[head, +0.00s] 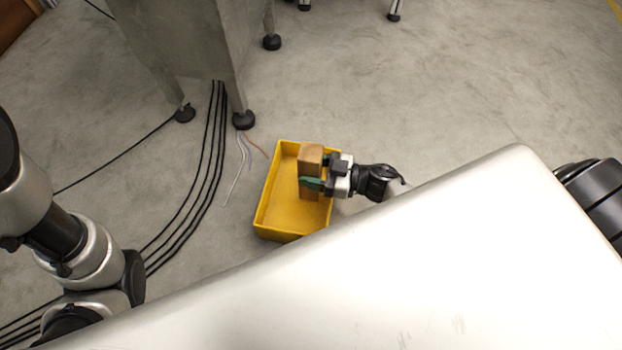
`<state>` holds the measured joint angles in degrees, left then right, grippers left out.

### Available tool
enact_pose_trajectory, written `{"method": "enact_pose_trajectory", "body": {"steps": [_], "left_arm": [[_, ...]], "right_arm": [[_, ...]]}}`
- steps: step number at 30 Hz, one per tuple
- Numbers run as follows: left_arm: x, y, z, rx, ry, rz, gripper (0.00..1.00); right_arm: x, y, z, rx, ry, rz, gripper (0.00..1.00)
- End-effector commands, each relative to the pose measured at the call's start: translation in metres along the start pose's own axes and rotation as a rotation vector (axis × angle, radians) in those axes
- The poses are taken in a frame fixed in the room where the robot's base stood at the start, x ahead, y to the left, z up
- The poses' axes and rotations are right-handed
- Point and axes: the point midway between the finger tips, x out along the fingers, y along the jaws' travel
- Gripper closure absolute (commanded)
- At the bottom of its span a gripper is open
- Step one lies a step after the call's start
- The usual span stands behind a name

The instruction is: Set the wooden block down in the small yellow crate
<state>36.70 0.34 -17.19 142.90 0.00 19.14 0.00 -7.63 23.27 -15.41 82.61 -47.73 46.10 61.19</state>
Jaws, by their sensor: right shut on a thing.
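The small yellow crate (281,223) stands on the grey concrete floor, in the middle of the head view, partly hidden behind my white body. The brown wooden block (310,158) is upright over the right part of the crate's opening. My right gripper (312,174) reaches in from the right and is shut on the block. I cannot tell whether the block touches the crate floor or hangs above it. A green piece shows at the gripper's finger on the block. My left arm shows at the left edge, but its gripper is not in view.
A grey metal machine (195,40) on black feet stands behind and left of the crate. Several black cables (206,150) run along the floor left of the crate, with thin loose wires (240,165) close to it. The floor at the right is clear.

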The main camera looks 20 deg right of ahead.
Motion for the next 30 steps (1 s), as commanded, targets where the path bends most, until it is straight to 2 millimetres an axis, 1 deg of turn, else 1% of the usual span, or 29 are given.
{"method": "enact_pose_trajectory", "body": {"steps": [5, 6, 9, 17, 21, 22, 26, 27, 30], "left_arm": [[-0.006, 0.005, -0.014, 0.004, 0.036, 0.012, 1.0], [-0.011, 0.006, -0.015, 0.004, 0.035, 0.012, 1.0], [-0.021, 0.008, -0.017, 0.004, 0.032, 0.011, 1.0], [-0.018, 0.007, -0.017, 0.004, 0.032, 0.012, 1.0], [-0.02, 0.008, -0.017, 0.004, 0.032, 0.012, 1.0], [-0.02, 0.008, -0.017, 0.004, 0.032, 0.012, 1.0], [-0.02, 0.008, -0.017, 0.004, 0.032, 0.012, 1.0], [-0.02, 0.008, -0.017, 0.004, 0.033, 0.012, 1.0], [-0.02, 0.008, -0.017, 0.004, 0.033, 0.012, 1.0]], "right_arm": [[0.0, 0.0, 0.024, 0.0, 0.002, 0.001, 0.79], [0.001, 0.0, 0.03, 0.001, 0.003, 0.001, 0.79], [0.0, 0.0, 0.039, -0.001, 0.002, 0.0, 0.79], [0.0, 0.001, 0.037, -0.001, 0.002, -0.001, 0.79], [0.0, 0.001, 0.041, 0.0, 0.001, -0.001, 0.79], [0.0, 0.0, 0.041, 0.001, 0.0, 0.0, 0.44], [0.0, 0.0, 0.041, 0.001, 0.0, 0.0, 0.24], [0.0, 0.0, 0.041, 0.001, 0.0, 0.0, 0.21], [0.0, 0.0, 0.041, 0.001, 0.0, 0.0, 0.21]]}}
